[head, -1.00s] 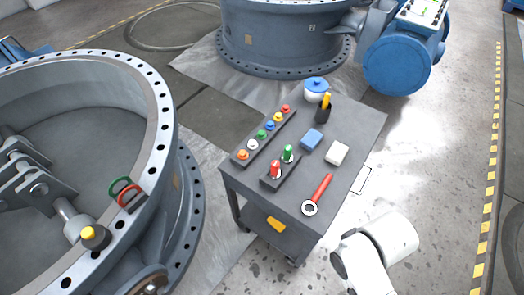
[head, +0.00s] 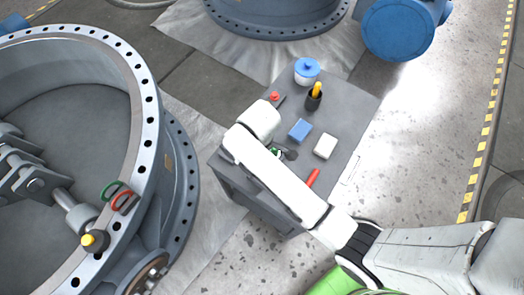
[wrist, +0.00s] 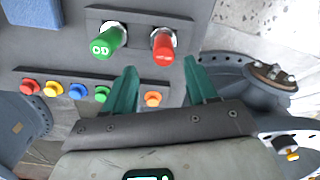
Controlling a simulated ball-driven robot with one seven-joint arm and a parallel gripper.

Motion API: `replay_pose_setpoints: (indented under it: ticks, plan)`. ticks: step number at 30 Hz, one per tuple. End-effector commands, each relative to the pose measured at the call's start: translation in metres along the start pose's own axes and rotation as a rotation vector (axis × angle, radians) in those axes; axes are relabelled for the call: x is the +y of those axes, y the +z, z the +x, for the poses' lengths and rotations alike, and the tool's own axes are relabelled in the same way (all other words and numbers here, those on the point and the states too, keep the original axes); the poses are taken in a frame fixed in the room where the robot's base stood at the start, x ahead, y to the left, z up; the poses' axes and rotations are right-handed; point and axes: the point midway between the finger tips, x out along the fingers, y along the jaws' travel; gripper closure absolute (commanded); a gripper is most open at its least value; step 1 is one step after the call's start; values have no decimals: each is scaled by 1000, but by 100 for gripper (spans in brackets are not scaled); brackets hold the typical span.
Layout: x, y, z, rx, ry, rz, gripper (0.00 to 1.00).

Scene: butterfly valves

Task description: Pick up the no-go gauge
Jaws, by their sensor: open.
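The no-go gauge, a red-handled plug (wrist: 164,47), stands in a dark rack (wrist: 118,15) beside the green-handled gauge (wrist: 109,41), whose label reads upside down. In the wrist view my gripper (wrist: 160,72) is open, its green fingers pointing toward the red plug. The plug appears beyond the fingertips, roughly between them in the picture, and nothing is held. In the head view my arm covers my gripper and the red gauge; only a bit of the green gauge (head: 275,152) shows.
The cart top (head: 350,110) also bears a blue block (head: 300,130), a white block (head: 325,146), a pen cup (head: 314,100) and a blue-lidded jar (head: 306,72). A row of coloured knobs (wrist: 78,91) lies near my fingers. A large valve flange (head: 148,130) stands left.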

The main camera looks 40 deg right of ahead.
Motion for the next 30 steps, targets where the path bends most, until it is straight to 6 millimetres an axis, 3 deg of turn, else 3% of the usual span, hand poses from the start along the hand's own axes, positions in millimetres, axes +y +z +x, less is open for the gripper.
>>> replay_pose_setpoints:
  ticks: [7, 16, 25, 30]
  plan:
    - [-2, 3, 18, -2, -1, 1, 43]
    - [-6, 7, 57, -1, -1, 2, 43]
    - [-6, 7, 61, 1, 0, 2, 43]
    - [-6, 7, 61, 1, 0, 2, 58]
